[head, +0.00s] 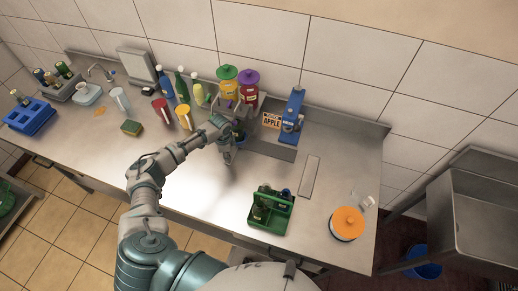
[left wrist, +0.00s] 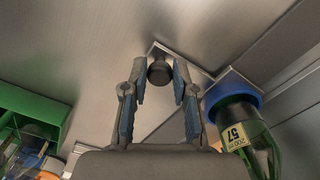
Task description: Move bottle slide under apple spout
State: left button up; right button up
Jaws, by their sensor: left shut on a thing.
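My left gripper (head: 228,158) reaches down at the front of the bottle slide, left of the APPLE sign (head: 271,121). In the left wrist view the gripper (left wrist: 159,82) has its fingers on either side of a dark round knob (left wrist: 159,72), shut on it. A metal edge of the slide shows behind the knob. A green bottle (left wrist: 240,120) with a "57" label sits in a blue round holder (left wrist: 232,92) right of the gripper. In the head view the gripper partly hides the blue holder (head: 240,135). My right gripper is not in view.
A blue device (head: 292,112) stands right of the sign. A green crate (head: 270,212) with bottles and an orange-topped container (head: 347,223) are nearer the front. The counter's middle front is clear.

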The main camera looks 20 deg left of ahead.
pick_arm(q)
jog(key=shift+w+a+r, duration=0.1)
jog(key=shift+a+r, duration=0.1)
jog(key=shift+a, duration=1.55)
jog(key=shift+w+a+r, duration=0.1)
jog(key=shift+a+r, duration=0.05)
jog(key=shift+a, duration=1.6)
jog(key=o, duration=0.9)
jog(key=shift+o, duration=0.4)
jog(key=shift+d+f, duration=0.1)
jog(key=shift+f, duration=0.1)
notch_tip(320, 180, up, 12)
jog(key=shift+f, duration=0.1)
